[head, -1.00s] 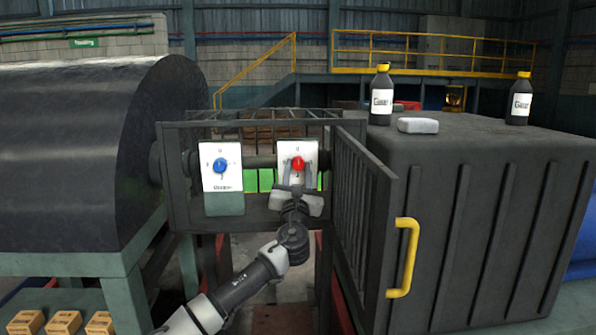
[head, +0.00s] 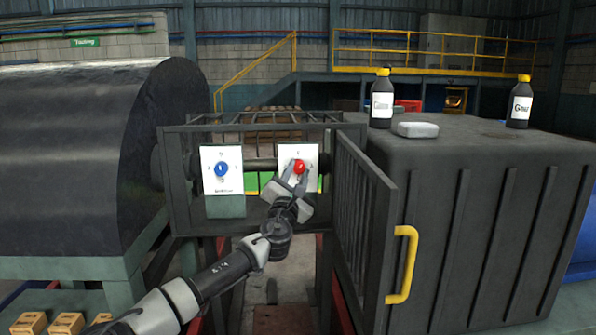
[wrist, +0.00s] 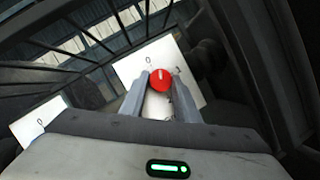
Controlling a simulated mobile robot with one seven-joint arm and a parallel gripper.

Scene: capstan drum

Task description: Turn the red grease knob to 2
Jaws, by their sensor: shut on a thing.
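The red knob (head: 299,167) sits on a white dial plate (head: 286,153) on the front of a dark cage frame. My gripper (head: 295,178) is at the knob from below and tilted, its two fingers on either side of it. In the wrist view the red knob (wrist: 160,79) lies between the fingertips (wrist: 160,84), with a pale pointer line on its face. A "0" shows above the knob and a "1" to its right on the plate; the lower marks are partly hidden by the fingers.
A blue knob (head: 221,169) on a second white plate is to the left. An open barred gate (head: 362,225) with a yellow handle (head: 403,265) stands close on the right. A large dark drum (head: 90,160) is at left; bottles (head: 381,105) stand on the ribbed box (head: 480,230).

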